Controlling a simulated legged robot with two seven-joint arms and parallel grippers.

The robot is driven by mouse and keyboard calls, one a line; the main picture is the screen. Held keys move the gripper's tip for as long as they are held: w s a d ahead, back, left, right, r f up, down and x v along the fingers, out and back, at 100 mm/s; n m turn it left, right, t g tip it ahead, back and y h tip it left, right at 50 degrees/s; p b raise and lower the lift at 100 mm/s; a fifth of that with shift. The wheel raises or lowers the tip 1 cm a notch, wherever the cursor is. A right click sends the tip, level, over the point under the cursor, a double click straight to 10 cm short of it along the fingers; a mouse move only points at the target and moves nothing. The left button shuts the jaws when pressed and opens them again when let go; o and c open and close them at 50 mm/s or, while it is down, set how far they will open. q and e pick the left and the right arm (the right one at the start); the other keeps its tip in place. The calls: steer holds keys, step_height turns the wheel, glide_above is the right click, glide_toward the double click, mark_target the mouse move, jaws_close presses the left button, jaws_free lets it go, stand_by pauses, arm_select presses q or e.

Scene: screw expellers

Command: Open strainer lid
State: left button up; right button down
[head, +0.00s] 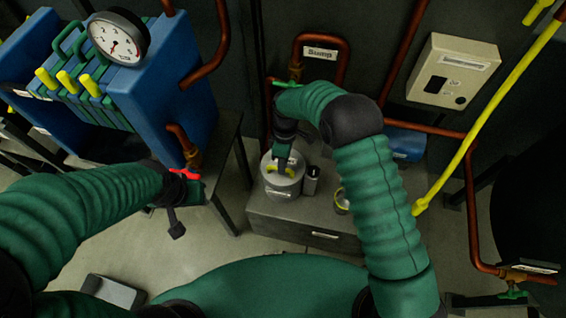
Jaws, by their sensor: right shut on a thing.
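The strainer is a pale grey cylinder (283,187) with a label on its front, standing on a grey cabinet in the middle of the head view. Its lid (293,168) is on top, and a yellow part shows at the grip. My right arm reaches over from the right, and my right gripper (281,164) is shut on the strainer lid from above. The gripper and wrist hide part of the lid. My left gripper (174,200) hangs to the left, away from the strainer, close to a red valve handle (186,174); its jaws are too dark to read.
The grey cabinet (330,240) also holds a small dark container (312,180) and a yellow-rimmed cup (342,199) right of the strainer. A blue press with a gauge (118,38) stands at left. Copper pipes and a yellow pipe (487,115) run at right.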

steer(key=shift+w+a, duration=0.15)
steer(key=shift+a, duration=0.4)
steer(key=shift+d, duration=0.2)
arm_select(q)
steer(key=shift+a, duration=0.25)
arm_select(e)
steer(key=shift+a+r, duration=0.1)
